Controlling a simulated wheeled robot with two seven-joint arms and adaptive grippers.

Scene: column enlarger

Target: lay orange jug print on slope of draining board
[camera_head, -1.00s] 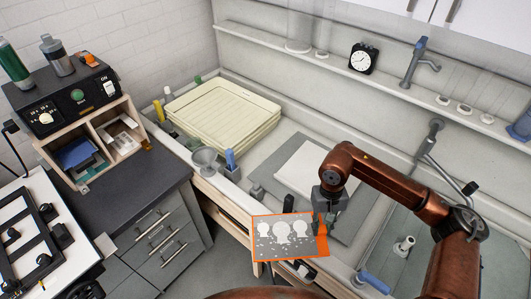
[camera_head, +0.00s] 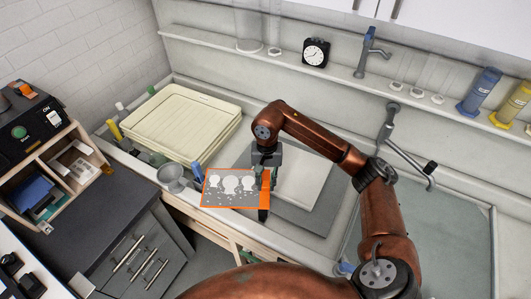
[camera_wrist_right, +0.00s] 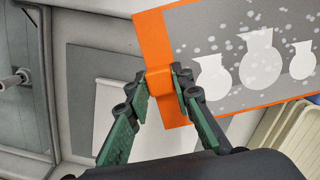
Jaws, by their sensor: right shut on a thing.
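The orange jug print (camera_head: 230,190) has an orange border around a grey field with three white jug shapes. My right gripper (camera_head: 265,200) is shut on its right orange edge in the head view, holding it over the bench front. In the right wrist view, the fingers (camera_wrist_right: 160,82) pinch the orange border of the print (camera_wrist_right: 222,78). A grey board with a paler panel on it (camera_head: 302,178) lies behind and right of the gripper; it looks like the draining board, though its slope is hard to judge. My left gripper is out of view.
Cream trays (camera_head: 183,118) are stacked left of the board. A grey funnel (camera_head: 172,178) stands near the print's left edge. A swivel tap (camera_head: 405,150) reaches over the sink (camera_head: 440,240) at right. A black clock (camera_head: 315,52) sits on the back ledge.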

